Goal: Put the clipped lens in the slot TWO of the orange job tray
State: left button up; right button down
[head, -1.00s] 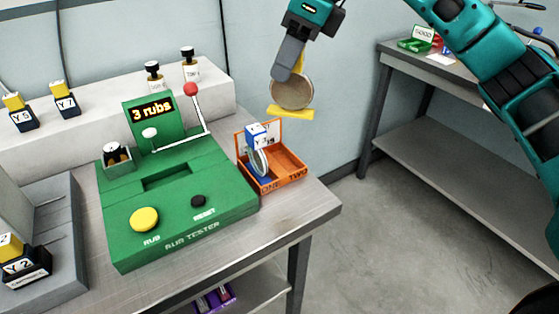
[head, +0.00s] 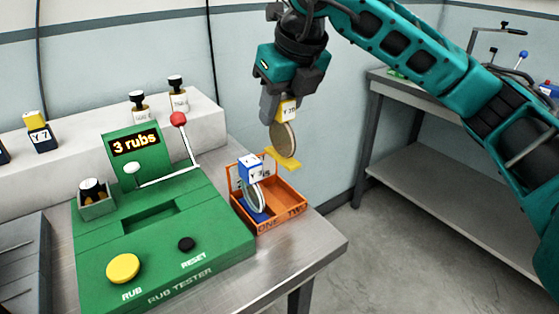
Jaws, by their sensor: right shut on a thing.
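The orange job tray (head: 267,228) stands on the steel bench, right of the green tester, with ONE and TWO on its front wall. A lens in a blue and white clip (head: 251,171) stands upright in slot ONE. Slot TWO, on the right, looks empty. My right gripper (head: 283,108) points down and is shut on a second clipped lens (head: 283,139), a round disc with a yellow clip and yellow foot. It is held above the right back part of the tray, apparently clear of the floor. My left gripper is out of view.
The green rub tester (head: 160,245) shows "3 rubs" and has a red-knobbed lever (head: 178,119). A raised grey ledge (head: 70,160) carries a yellow-topped Y7 block (head: 39,132) and two bottles. Another table (head: 430,95) stands right; open floor lies between.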

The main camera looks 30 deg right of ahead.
aim_at(280, 154)
notch_tip(280, 154, down, 5)
jog(key=shift+f, duration=0.1)
notch_tip(280, 154, down, 4)
jog(key=shift+b, duration=0.45)
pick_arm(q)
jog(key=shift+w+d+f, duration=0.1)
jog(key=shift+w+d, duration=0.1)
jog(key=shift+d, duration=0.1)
pick_arm(e)
jog(key=shift+f, duration=0.2)
jog(key=c, duration=0.7)
grip_release()
jog(key=shift+c, duration=0.2)
jog(key=shift+r, duration=0.1)
